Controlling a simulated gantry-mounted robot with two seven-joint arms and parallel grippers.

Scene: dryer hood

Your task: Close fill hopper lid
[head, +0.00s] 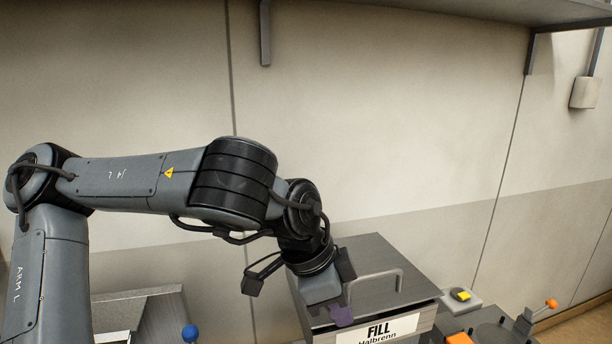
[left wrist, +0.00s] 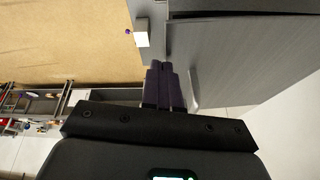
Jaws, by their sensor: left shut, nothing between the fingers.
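The fill hopper's grey lid (head: 372,255) lies roughly flat on top of the hopper, with a bar handle (head: 376,279) on it. I cannot tell whether the lid sits fully flush. My left gripper (head: 341,316) is shut and empty, its purple fingertips at the lid's front left part, left of the handle. Whether they touch is unclear. In the left wrist view the shut fingers (left wrist: 160,68) point along the edge of a large grey panel (left wrist: 250,50). My right gripper is not in view.
Right of the hopper are a yellow button (head: 461,294), an orange block (head: 459,338) and a lever with an orange knob (head: 551,303). A blue knob (head: 190,333) stands at the lower left. A shelf (head: 480,8) hangs above.

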